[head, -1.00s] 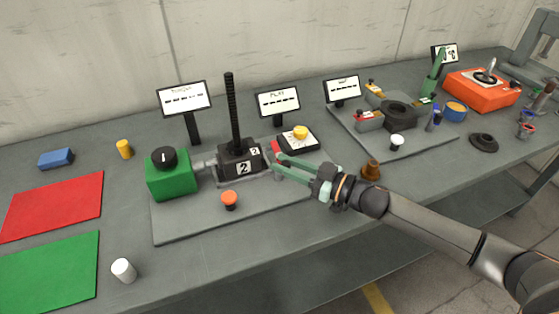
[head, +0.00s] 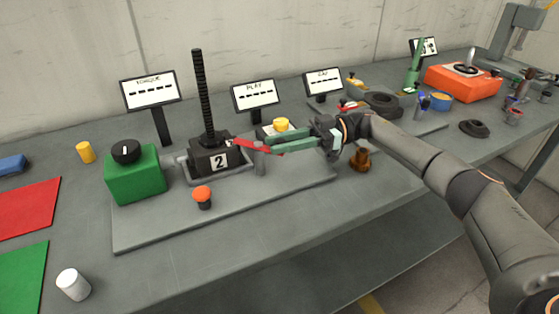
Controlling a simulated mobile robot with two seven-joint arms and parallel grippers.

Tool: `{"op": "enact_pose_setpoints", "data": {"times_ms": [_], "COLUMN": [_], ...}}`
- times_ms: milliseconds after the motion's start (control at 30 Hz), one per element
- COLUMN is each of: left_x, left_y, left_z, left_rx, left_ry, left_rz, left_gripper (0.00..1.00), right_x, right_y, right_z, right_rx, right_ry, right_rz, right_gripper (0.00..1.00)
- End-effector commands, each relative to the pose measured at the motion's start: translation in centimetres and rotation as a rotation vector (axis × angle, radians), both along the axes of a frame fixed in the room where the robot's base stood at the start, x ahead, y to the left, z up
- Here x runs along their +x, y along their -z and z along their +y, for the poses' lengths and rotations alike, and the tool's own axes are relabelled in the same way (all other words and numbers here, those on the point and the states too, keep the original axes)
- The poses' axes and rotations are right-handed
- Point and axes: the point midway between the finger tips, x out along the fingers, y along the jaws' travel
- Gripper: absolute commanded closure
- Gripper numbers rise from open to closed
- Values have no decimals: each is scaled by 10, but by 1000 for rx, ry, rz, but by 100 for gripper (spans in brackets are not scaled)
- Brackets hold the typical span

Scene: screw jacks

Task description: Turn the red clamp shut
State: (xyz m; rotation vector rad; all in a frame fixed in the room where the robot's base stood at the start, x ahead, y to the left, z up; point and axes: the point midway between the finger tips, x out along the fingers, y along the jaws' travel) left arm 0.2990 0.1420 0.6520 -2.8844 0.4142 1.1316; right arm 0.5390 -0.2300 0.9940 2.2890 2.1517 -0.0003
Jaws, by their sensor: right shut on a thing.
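The red clamp (head: 251,145) is a thin red lever at the right side of the black jack block (head: 210,160) marked 2, next to a short grey post (head: 260,163). It points right, away from the block. My right gripper (head: 271,143) reaches in from the right, its pale green fingers shut on the red lever and partly covering it. A black threaded screw (head: 201,95) stands upright from the block. My left gripper is not in view.
A green box with a black knob (head: 136,174) stands left of the block, and an orange-red button (head: 203,196) in front. The yellow button (head: 281,125) is close behind my right gripper. A brown knob (head: 360,160) stands beneath my right arm.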

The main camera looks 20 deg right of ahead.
Motion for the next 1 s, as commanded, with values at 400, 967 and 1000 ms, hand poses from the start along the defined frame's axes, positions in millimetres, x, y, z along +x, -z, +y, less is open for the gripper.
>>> {"op": "enact_pose_setpoints", "data": {"times_ms": [400,967,1000], "left_x": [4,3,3], "left_y": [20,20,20], "left_z": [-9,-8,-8], "left_rx": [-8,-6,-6], "left_ry": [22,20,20], "left_rz": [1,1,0], "left_gripper": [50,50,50], "right_x": [4,4,4], "right_y": [1,0,0], "right_z": [-2,-2,-2], "right_rx": [1,1,1], "right_ry": [-105,-114,-114], "right_rz": [0,0,0], "right_gripper": [100,62,58]}}
